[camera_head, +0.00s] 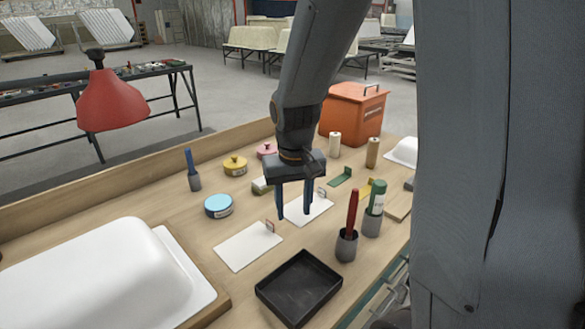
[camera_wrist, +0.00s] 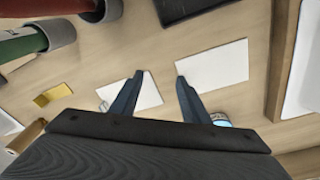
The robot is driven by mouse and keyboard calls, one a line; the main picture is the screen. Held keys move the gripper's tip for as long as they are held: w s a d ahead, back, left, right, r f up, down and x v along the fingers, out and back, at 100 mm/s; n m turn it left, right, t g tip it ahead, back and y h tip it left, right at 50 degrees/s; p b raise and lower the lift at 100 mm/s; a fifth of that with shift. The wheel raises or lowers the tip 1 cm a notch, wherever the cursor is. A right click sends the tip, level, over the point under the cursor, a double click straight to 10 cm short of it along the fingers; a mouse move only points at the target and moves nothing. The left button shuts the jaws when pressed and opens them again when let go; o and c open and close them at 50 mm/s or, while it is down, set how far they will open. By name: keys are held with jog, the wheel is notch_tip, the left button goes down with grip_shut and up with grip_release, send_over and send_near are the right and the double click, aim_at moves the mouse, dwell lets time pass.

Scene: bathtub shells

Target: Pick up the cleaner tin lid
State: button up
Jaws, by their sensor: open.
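Several small round tins stand on the wooden bench. A yellow tin with a knobbed lid (camera_head: 235,164) and a pink tin with a knobbed lid (camera_head: 266,150) are at the back, left of my gripper. A blue-topped tin (camera_head: 219,206) is nearer; its edge shows behind my finger in the wrist view (camera_wrist: 221,119). A pale tin (camera_head: 261,187) is partly hidden beside my gripper. No readable label shows which is the cleaner tin. My gripper (camera_head: 294,214) points down, open and empty, above the bench near a white card (camera_head: 308,211). Its fingers are apart in the wrist view (camera_wrist: 160,76).
A black tray (camera_head: 300,286) and another white card (camera_head: 247,246) lie in front. A white tub shell (camera_head: 100,275) fills the left front. An orange box (camera_head: 352,112) stands behind.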

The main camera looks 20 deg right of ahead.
jog(key=w+d+m+t+p, duration=0.15)
jog(key=w+d, duration=0.25)
jog(key=w, duration=0.5)
jog(key=w+d+m+h+p, duration=0.15)
jog(key=w+d, duration=0.25)
jog(key=w, duration=0.5)
jog(key=w+d+t+p, duration=0.15)
jog(key=w+d, duration=0.25)
jog(key=w, duration=0.5)
jog(key=shift+s+p+x, duration=0.15)
jog(key=shift+p+x, duration=0.55)
jog(key=shift+x, duration=0.85)
jog(key=shift+s+p+x, duration=0.15)
jog(key=shift+p+x, duration=0.5)
jog(key=shift+x, duration=0.9)
jog(key=shift+a+f, duration=0.15)
jog(key=shift+a, duration=0.05)
jog(key=shift+c, duration=0.5)
grip_shut()
